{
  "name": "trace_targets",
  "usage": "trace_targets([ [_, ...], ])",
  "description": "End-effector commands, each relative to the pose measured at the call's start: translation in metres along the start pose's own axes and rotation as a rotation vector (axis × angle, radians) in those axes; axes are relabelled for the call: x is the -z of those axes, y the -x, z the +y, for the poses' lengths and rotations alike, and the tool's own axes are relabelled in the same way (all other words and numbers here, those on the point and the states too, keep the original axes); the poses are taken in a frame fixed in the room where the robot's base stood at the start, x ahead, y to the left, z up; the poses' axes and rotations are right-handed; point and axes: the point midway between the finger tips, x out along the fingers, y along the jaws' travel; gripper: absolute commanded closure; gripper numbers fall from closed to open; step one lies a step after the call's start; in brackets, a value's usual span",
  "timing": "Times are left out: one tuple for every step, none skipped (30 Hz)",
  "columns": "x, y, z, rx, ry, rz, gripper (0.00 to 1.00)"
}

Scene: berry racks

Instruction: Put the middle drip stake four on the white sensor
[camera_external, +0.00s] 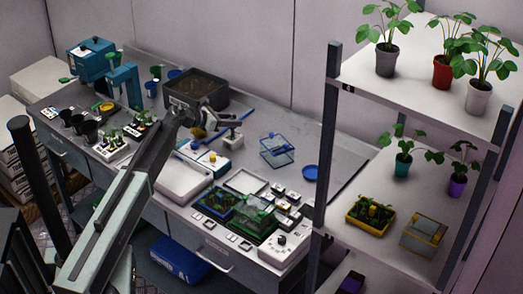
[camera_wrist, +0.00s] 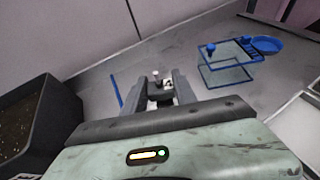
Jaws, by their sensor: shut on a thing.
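My gripper (camera_external: 224,118) is over the middle of the bench, and its two fingers (camera_wrist: 166,88) show in the wrist view. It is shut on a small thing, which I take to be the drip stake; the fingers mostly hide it. A small white box with an upright part on top (camera_external: 233,142), which looks like the white sensor, stands just below and right of the fingertips. Whether the held thing touches it I cannot tell. A small pale and dark piece shows between the fingers in the wrist view.
A dark soil tray (camera_external: 196,90) stands behind the gripper, at left in the wrist view (camera_wrist: 38,125). A clear blue-edged rack (camera_external: 278,150) and a blue dish (camera_external: 310,172) lie to the right. A plant shelf (camera_external: 430,95) stands at far right. Several small devices crowd the front.

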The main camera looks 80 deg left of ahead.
Motion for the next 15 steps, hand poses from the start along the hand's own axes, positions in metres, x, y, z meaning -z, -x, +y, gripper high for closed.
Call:
trace_targets([
  [-0.0002,0.0000,-0.0001,0.000,0.000,0.000,1.00],
  [0.0008,-0.0004,-0.0001,0.000,0.000,0.000,1.00],
  [0.0025,-0.0011,-0.0001,0.000,0.000,0.000,1.00],
  [0.0036,-0.0016,-0.0001,0.000,0.000,0.000,1.00],
  [0.0034,-0.0014,-0.0001,0.000,0.000,0.000,0.64],
  [0.0023,-0.0010,-0.0001,0.000,0.000,0.000,0.53],
  [0.0022,-0.0009,-0.0001,0.000,0.000,0.000,0.45],
  [0.0022,-0.0009,-0.0001,0.000,0.000,0.000,0.45],
  [0.0022,-0.0009,-0.0001,0.000,0.000,0.000,0.45],
  [0.0022,-0.0009,-0.0001,0.000,0.000,0.000,0.45],
  [0.0022,-0.0009,-0.0002,0.000,0.000,0.000,0.45],
  [0.0022,-0.0009,-0.0002,0.000,0.000,0.000,0.45],
  [0.0022,-0.0009,-0.0002,0.000,0.000,0.000,0.45],
  [0.0022,-0.0009,-0.0002,0.000,0.000,0.000,0.45],
  [0.0020,-0.0009,-0.0001,0.000,0.000,0.000,0.45],
])
